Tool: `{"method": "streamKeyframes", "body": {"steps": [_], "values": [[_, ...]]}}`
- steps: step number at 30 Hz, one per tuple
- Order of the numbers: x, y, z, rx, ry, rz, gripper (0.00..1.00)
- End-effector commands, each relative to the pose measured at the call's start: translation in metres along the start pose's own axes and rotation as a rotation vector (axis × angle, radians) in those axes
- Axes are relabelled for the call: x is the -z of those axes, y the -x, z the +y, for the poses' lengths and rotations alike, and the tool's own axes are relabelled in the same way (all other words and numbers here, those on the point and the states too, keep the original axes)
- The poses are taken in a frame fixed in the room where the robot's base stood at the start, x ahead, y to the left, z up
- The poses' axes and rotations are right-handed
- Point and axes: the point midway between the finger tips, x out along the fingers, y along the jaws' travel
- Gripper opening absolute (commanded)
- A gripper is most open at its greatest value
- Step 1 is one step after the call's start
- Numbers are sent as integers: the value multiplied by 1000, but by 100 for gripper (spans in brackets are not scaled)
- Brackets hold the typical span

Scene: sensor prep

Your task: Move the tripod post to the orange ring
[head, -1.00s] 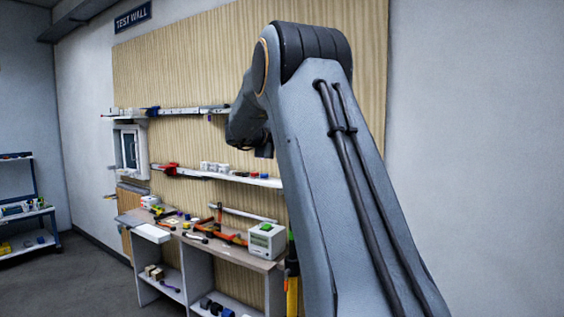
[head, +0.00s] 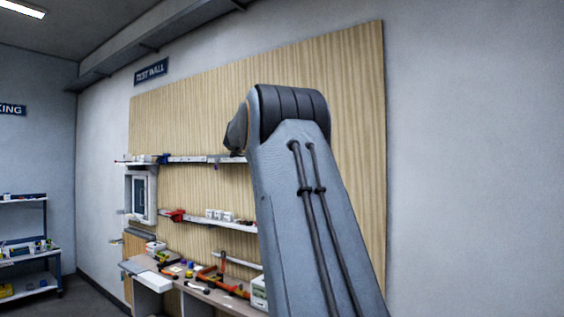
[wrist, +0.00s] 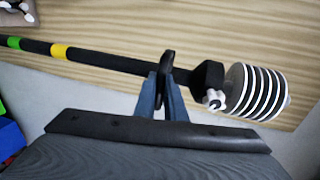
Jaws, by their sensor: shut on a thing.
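In the wrist view my gripper (wrist: 160,88) is shut on the tripod post (wrist: 110,62), a dark pole with a green band and a yellow band toward its left end. The post lies across the picture, sloping down to the right. At its right end are a black collar, a small white knob and a stack of white and black discs (wrist: 258,92). The left end of the post runs out of the picture. In the head view my own arm hides the gripper and the post. I cannot make out the orange ring in either view.
A wood-slatted panel (head: 350,120) covers the wall under a "TEST WALL" sign (head: 151,71). It carries an upper shelf (head: 205,159) and a lower shelf (head: 200,220). A cluttered workbench (head: 135,265) stands below. A blue rack (head: 61,262) stands at the far left.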

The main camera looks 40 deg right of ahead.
Motion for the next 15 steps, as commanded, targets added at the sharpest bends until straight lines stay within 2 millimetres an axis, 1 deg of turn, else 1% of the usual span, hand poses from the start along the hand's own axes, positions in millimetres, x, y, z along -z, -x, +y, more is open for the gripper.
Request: {"method": "streamKeyframes", "body": {"steps": [1, 5, 6, 8, 9, 15], "values": [[-2, 2, -4, 6, -2, -7, 0], [-2, 2, -4, 6, -2, -8, 0], [-2, 2, -4, 6, -2, -8, 12], [-2, 2, -3, 6, -2, -7, 22], [-2, 2, -3, 5, -2, -6, 28], [-1, 1, -1, 2, -1, -3, 29]]}}
